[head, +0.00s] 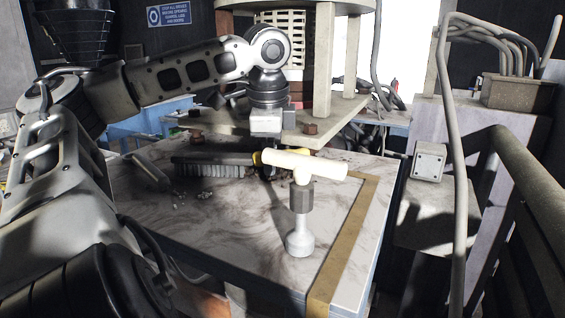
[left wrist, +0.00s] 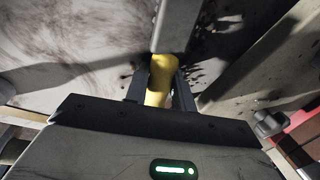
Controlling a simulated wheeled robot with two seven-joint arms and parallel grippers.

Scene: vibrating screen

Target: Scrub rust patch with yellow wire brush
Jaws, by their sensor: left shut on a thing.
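The wire brush (head: 212,158) has a dark body with grey bristles facing down and a yellow handle. It is level, low at the far side of the marble-look table; whether the bristles touch the surface I cannot tell. My left gripper (head: 266,143) points down and is shut on the yellow handle. In the left wrist view the fingers (left wrist: 160,88) sit on both sides of the yellow handle (left wrist: 161,72). Dark blotches (left wrist: 205,45) mark the surface beside the handle; I cannot tell if they are the rust patch. My right gripper is out of view.
A pale T-handled tool (head: 301,197) stands upright in front of the gripper, its crossbar partly overlapping it in view. The table (head: 215,222) has a brown strip along its right side. A bolted machine plate (head: 335,137) stands behind. Clear surface lies front left.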

